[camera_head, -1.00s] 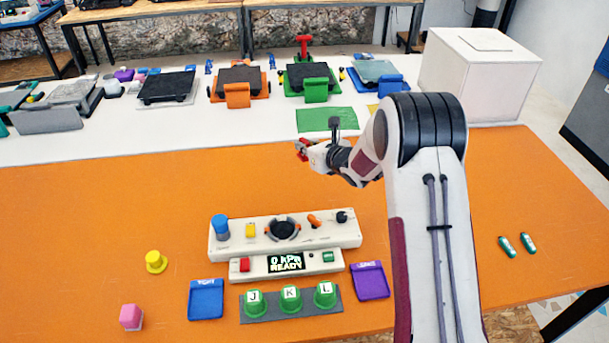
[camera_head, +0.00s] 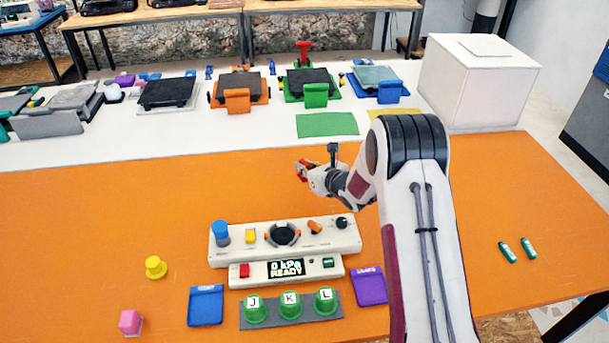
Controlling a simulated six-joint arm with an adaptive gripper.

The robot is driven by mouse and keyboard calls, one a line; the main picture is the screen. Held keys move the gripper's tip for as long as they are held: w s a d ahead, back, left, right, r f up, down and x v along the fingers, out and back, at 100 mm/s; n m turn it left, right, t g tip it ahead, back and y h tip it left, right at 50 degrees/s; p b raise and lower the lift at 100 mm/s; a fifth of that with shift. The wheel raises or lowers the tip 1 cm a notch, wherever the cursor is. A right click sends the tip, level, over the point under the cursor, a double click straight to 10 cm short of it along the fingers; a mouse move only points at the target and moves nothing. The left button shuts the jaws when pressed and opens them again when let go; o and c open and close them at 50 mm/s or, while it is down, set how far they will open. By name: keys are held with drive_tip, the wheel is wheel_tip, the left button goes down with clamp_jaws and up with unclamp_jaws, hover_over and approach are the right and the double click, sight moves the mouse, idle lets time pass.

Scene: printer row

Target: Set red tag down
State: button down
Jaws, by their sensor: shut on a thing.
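My gripper (camera_head: 302,172) is over the far part of the orange table, left of my arm's last joints. It is shut on the red tag (camera_head: 301,167), a small red piece that shows at the fingertips. The tag is partly hidden by the fingers and small in the picture. The gripper appears above the orange surface, though its exact height is hard to tell.
A control panel (camera_head: 345,238) with knobs stands nearer on the orange table (camera_head: 120,205). Green cups, a blue tray (camera_head: 206,306) and a purple tray (camera_head: 369,286) lie before it. A green mat (camera_head: 327,124) lies on the white table beyond. Orange surface left of the gripper is clear.

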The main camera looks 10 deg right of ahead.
drive_tip(key=shift+f, duration=1.75)
drive_tip(key=shift+f, duration=0.1)
drive_tip(key=c, duration=2.1)
unclamp_jaws()
drive_tip(key=shift+s+d+r, duration=0.1)
drive_tip(key=shift+s+r, duration=0.1)
drive_tip(key=shift+r, duration=0.05)
drive_tip(key=shift+v, duration=5.75)
